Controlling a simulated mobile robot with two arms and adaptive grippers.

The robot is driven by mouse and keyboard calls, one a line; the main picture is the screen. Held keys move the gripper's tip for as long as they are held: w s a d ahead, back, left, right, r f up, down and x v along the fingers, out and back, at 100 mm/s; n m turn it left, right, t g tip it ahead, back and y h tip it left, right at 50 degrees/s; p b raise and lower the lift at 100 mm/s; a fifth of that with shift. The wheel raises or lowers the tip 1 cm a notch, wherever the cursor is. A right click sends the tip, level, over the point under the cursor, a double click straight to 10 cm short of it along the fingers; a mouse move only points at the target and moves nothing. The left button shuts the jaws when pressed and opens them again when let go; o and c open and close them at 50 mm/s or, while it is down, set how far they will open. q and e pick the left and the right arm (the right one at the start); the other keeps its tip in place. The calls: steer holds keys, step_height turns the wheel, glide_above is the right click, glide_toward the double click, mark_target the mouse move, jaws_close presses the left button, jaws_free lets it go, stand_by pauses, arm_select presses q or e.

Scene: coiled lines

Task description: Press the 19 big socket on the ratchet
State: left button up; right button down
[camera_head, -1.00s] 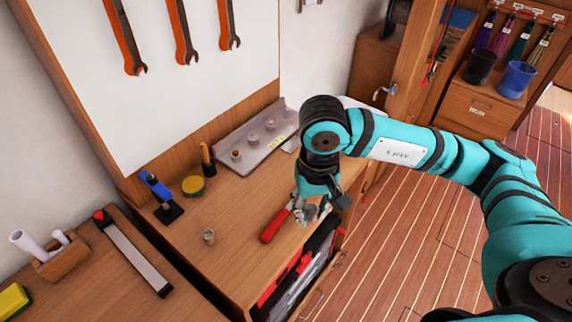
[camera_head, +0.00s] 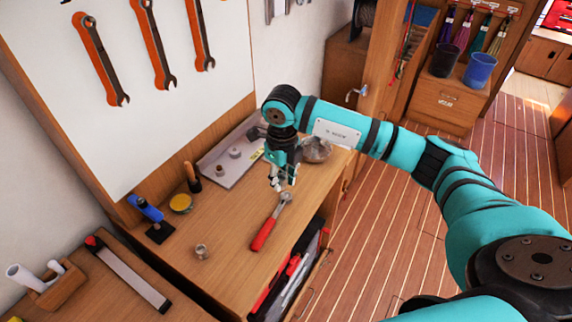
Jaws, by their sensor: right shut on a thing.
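The ratchet (camera_head: 263,234) lies on the wooden bench, its red handle towards me and its metal head pointing to the back right. My right gripper (camera_head: 282,184) is just above and beyond the ratchet head in the picture. It is shut on a small grey piece that looks like a socket, mostly hidden by the fingers. One loose socket (camera_head: 201,251) stands on the bench left of the ratchet. More sockets (camera_head: 235,152) stand on the metal tray (camera_head: 212,159) at the back. Size markings are too small to read. My left gripper is out of view.
A grey bowl (camera_head: 318,151) stands behind my right arm. The bench around the loose socket is clear.

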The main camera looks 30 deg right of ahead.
mark_target(286, 192)
steer(key=w+d+m, duration=0.1)
steer(key=m, duration=0.2)
steer(key=w+m, duration=0.1)
steer(key=m, duration=0.2)
steer(key=w+d+f+m+p, duration=0.1)
steer(key=m, duration=0.2)
steer(key=shift+d, duration=0.3)
steer(key=shift+m, duration=0.3)
steer(key=shift+f+b, duration=1.95)
steer(key=shift+f, duration=1.1)
steer(key=shift+f+b, duration=0.1)
steer(key=shift+b, duration=0.2)
steer(key=shift+f+b, duration=0.6)
steer(key=shift+f, duration=0.15)
steer(key=shift+s, duration=0.1)
